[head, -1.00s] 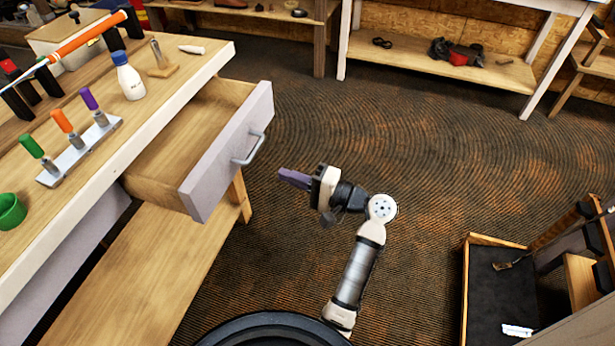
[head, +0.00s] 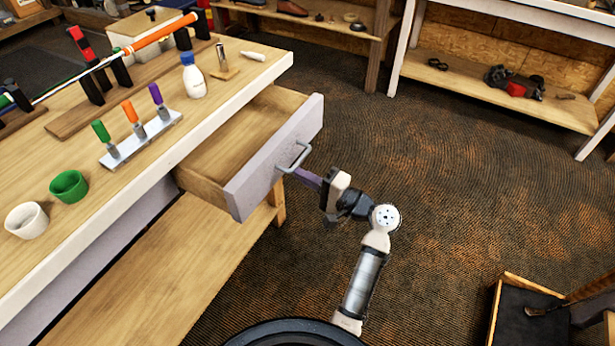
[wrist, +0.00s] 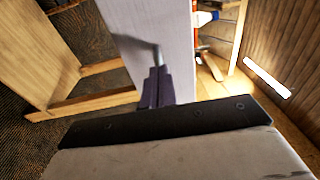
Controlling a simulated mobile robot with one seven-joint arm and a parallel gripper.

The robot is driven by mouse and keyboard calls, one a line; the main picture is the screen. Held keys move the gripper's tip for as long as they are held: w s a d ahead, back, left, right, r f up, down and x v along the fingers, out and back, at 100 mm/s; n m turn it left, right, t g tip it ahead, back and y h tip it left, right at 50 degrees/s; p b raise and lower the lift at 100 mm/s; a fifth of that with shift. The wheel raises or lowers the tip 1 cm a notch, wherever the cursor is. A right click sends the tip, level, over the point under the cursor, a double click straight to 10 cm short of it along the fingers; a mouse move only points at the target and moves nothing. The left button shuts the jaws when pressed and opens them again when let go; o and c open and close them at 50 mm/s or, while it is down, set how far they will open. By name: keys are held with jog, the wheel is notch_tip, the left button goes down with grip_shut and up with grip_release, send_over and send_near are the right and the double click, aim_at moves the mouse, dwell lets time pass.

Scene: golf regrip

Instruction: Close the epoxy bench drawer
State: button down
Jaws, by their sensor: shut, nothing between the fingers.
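The bench drawer (head: 245,195) is pulled out of the wooden bench, and its inside looks empty. It has a pale grey-lilac front with a metal bar handle (head: 306,157). My gripper (head: 300,174), with purple fingers, is at the drawer front by the lower part of the handle. In the wrist view the shut fingertips (wrist: 156,80) overlap the handle's end in front of the drawer face (wrist: 180,45). I cannot tell whether they touch. Nothing shows between the fingers.
The bench top (head: 225,115) holds a white bottle (head: 194,80), a rack of coloured tools (head: 140,138), a green cup (head: 69,186) and a white cup (head: 27,220). A dark open box (head: 530,315) stands at the lower right. The carpet between is clear.

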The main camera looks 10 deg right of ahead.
aim_at(241, 161)
jog(key=x, duration=0.6)
jog(key=b+x, duration=0.1)
jog(key=x, duration=0.5)
jog(key=s+a+f+x, duration=0.1)
jog(key=x, duration=0.5)
jog(key=shift+w+a, duration=0.1)
jog(key=shift+a, duration=0.05)
jog(key=shift+w+a+b, duration=0.2)
jog(key=shift+a+b, duration=0.05)
jog(key=shift+b, duration=0.05)
jog(key=shift+w+a+r, duration=0.1)
jog(key=shift+r, duration=0.2)
jog(key=shift+a, duration=0.15)
